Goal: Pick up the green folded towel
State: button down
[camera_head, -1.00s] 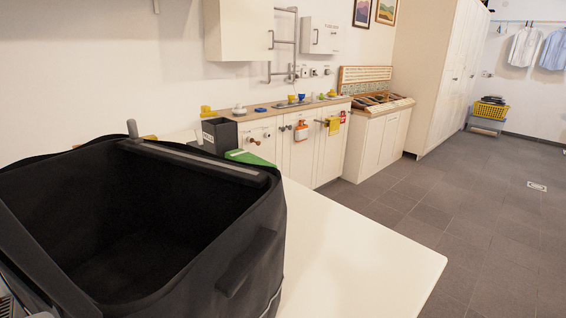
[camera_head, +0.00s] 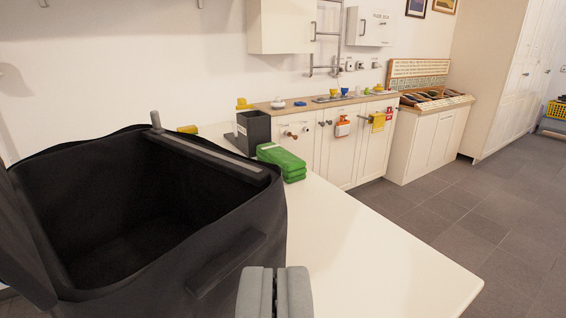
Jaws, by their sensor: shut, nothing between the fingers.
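The green folded towel (camera_head: 283,160) lies in a thick stack of folds on the white table (camera_head: 375,245), just behind the right rear corner of a large open black bag (camera_head: 215,218). It is next to a dark grey box (camera_head: 254,131). My gripper (camera_head: 275,275) shows at the bottom centre, its two grey fingers together with nothing between them. It is in front of the bag's right side, nearer to the camera than the towel and apart from it. The bag hides part of the towel's left side.
The bag's tall side and rim stand left of the gripper. The white table top is clear to the right. Beyond it are a low counter (camera_head: 360,145) with small items, a hanging yellow cloth (camera_head: 378,123) and open grey floor (camera_head: 490,220).

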aim_at(294, 169)
jog(key=l+z, duration=0.15)
jog(key=z, duration=0.25)
jog(key=l+z, duration=0.1)
jog(key=z, duration=0.3)
jog(key=i+l+z, duration=0.3)
jog(key=i+l, duration=0.25)
jog(key=l, duration=0.35)
jog(key=i+l+z, duration=0.35)
jog(key=i+l, duration=0.3)
jog(key=i+u, duration=0.25)
jog(key=i, duration=0.2)
jog(key=i+l+u, duration=0.2)
jog(key=i, duration=0.2)
jog(key=i+l+u, duration=0.1)
jog(key=i+u, duration=0.15)
jog(key=i, duration=0.2)
jog(key=i+l+u, duration=0.25)
jog(key=i+j+u, duration=0.1)
jog(key=i+u, duration=0.15)
jog(key=u, duration=0.2)
jog(key=i+u, duration=0.3)
jog(key=u, duration=0.2)
jog(key=i+u, duration=0.25)
jog(key=u, duration=0.2)
jog(key=i+l+u, duration=0.25)
jog(key=u, duration=0.2)
jog(key=i+j+u, duration=0.1)
jog(key=i+u, duration=0.8)
jog(key=k+l, duration=0.05)
